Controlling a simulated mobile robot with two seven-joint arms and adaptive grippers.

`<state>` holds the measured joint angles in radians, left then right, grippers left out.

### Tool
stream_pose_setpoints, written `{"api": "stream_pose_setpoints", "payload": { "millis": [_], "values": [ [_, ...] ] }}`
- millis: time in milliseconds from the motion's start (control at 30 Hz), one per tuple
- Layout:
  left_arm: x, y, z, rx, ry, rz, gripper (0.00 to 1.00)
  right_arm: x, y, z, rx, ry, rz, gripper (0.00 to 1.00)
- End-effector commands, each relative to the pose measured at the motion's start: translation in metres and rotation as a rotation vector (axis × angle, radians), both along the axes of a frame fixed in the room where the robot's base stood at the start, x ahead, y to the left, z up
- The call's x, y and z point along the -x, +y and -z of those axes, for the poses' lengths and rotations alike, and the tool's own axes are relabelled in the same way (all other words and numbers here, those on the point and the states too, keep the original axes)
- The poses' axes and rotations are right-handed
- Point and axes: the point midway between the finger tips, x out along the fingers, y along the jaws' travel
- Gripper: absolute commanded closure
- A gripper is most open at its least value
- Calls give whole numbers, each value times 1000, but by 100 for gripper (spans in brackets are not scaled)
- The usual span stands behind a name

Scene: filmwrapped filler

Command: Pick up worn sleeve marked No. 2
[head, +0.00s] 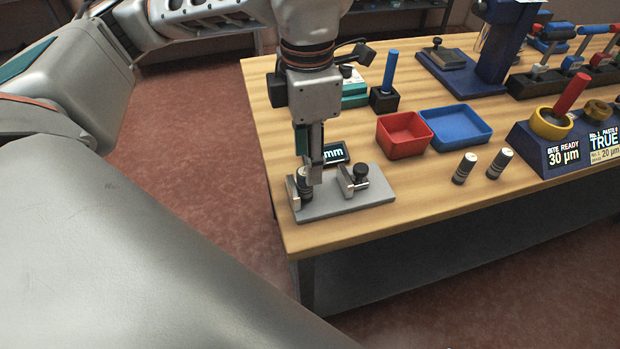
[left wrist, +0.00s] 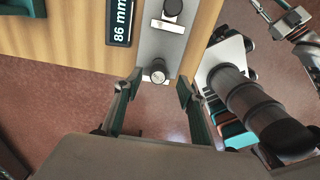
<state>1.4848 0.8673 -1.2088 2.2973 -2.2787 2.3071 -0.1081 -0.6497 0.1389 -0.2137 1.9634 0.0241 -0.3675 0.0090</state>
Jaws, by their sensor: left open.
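A small dark sleeve with pale bands (head: 304,184) stands at the left end of a grey metal fixture plate (head: 335,206). In the left wrist view its round, light end (left wrist: 158,72) shows between the fingertips. My left gripper (head: 314,172) points down at this sleeve; its fingers (left wrist: 158,90) are open on either side, with visible gaps. I cannot read a number on any sleeve.
A black clamp knob (head: 361,171) stands on the plate, beside a small display (head: 336,153). A red tray (head: 404,137) and blue tray (head: 455,128) stand behind. A blue gauge stand (head: 560,150) is at right. The table's front middle (head: 430,205) is clear.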

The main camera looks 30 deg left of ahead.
Motion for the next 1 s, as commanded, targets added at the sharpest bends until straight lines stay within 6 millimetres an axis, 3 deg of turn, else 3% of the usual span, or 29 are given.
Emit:
{"api": "stream_pose_setpoints", "payload": {
  "millis": [500,767,800,933,1000],
  "values": [
    [2,4,55,2,1,0,60,1,0,1,0,4,2,74],
    [1,4,58,1,-2,-1,60,0,-1,-2,1,-1,0,74],
    [1,4,58,1,-2,-1,62,-1,-1,-2,1,-2,0,74],
    [1,4,58,1,-2,-1,96,-1,-1,-3,1,-4,1,74],
    [1,4,58,1,-2,-1,100,-2,-1,-3,1,-4,1,74]
  ]
}}
